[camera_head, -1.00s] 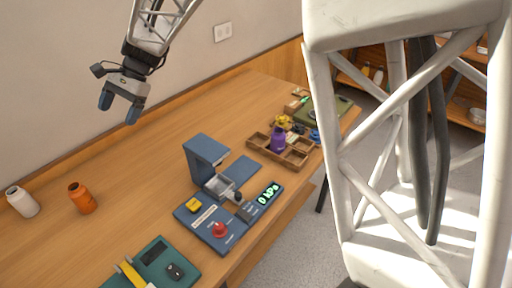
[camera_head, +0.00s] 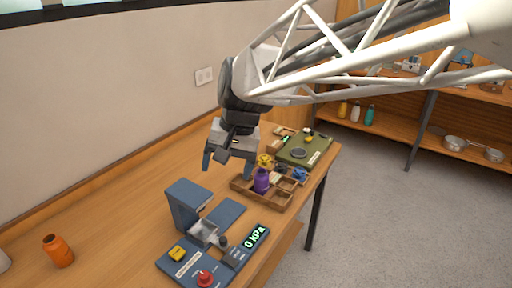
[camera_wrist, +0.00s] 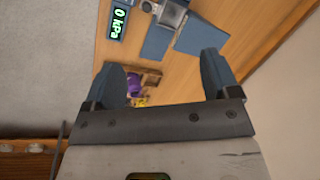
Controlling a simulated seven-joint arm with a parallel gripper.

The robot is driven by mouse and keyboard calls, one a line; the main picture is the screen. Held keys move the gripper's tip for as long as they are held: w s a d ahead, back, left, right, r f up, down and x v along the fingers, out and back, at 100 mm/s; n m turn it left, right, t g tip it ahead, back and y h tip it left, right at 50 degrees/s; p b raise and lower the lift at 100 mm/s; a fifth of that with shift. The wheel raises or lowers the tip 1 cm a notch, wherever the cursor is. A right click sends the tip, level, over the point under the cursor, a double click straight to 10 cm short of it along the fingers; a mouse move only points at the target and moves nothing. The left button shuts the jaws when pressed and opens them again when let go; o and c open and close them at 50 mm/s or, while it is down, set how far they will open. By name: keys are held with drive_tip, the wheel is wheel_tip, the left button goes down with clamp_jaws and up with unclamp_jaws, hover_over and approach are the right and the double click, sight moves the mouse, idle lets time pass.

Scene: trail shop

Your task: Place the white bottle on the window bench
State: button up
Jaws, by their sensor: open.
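A white bottle (camera_head: 4,262) on the long wooden bench is cut off by the left edge of the head view. A second white bottle (camera_head: 356,112) stands on the shelf at the right, between a yellow bottle and a teal one. The wooden bench (camera_head: 120,210) runs along the wall; a window strip (camera_head: 70,5) shows at the top left. Whether this is the window bench I cannot tell. My gripper (camera_head: 228,166) is open and empty above the bench, near the wooden tray. Its open fingers also show in the wrist view (camera_wrist: 160,68).
A blue pressure device (camera_head: 190,205) sits mid-bench. The tray (camera_head: 277,204) holds a purple bottle (camera_head: 261,181) and small items. A green board (camera_head: 318,150) lies behind it. Shelves (camera_head: 385,127) stand across the open floor.

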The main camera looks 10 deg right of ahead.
drive_tip(key=s+d+f+n+t+h, duration=0.1)
drive_tip(key=s+d+f+t+h, duration=0.1)
drive_tip(key=s+d, duration=1.2)
wheel_tip(320, 180, down, 2)
drive_tip(key=shift+s+f+n+t+h, duration=0.2)
drive_tip(key=shift+s+n+t+h, duration=0.15)
drive_tip(key=shift+h, duration=0.25)
